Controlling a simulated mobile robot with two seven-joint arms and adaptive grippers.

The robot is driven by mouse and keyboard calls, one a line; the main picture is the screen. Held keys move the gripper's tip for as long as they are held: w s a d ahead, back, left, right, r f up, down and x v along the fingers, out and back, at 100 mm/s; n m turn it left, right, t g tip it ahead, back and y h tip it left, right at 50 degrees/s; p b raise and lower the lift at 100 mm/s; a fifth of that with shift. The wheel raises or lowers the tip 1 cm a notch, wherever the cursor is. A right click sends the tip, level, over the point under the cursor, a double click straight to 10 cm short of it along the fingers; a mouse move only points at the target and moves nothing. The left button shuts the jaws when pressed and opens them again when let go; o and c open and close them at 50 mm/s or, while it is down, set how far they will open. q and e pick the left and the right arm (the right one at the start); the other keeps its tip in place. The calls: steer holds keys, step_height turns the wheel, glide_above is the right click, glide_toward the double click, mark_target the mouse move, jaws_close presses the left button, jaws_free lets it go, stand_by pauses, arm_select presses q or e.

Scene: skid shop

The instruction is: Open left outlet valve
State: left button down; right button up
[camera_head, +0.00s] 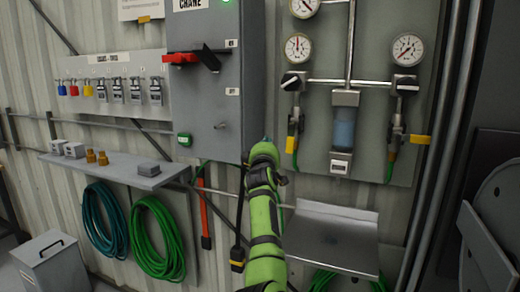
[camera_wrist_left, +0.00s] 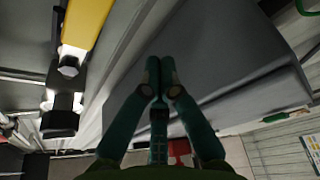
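The left outlet valve shows as a yellow lever (camera_head: 291,145) at the lower left of the grey gauge panel (camera_head: 322,176), hanging roughly upright on a green-and-black fitting. In the left wrist view, a yellow lever (camera_wrist_left: 86,22) on a dark valve body is at the upper left, apart from my fingers. My left gripper (camera_wrist_left: 160,68) has its two fingertips together, with nothing visible between them. In the head view my green left arm comes up from below and ends left of the lever; its fingers are mostly hidden by the wrist. My right gripper is not in view.
A grey electrical cabinet (camera_head: 222,115) with a red handle (camera_head: 181,58) stands close left of my arm. A second yellow lever (camera_head: 417,139) is at the panel's right. A metal shelf (camera_head: 330,240) juts out below the panel. Hoses (camera_head: 155,240) hang at left.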

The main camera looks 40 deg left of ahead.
arm_select(q)
steer(key=r+b+v, duration=0.1)
steer(key=b+v, duration=0.2)
steer(key=v, duration=0.6)
steer(key=shift+d+b, duration=0.3)
steer(key=shift+d, duration=0.15)
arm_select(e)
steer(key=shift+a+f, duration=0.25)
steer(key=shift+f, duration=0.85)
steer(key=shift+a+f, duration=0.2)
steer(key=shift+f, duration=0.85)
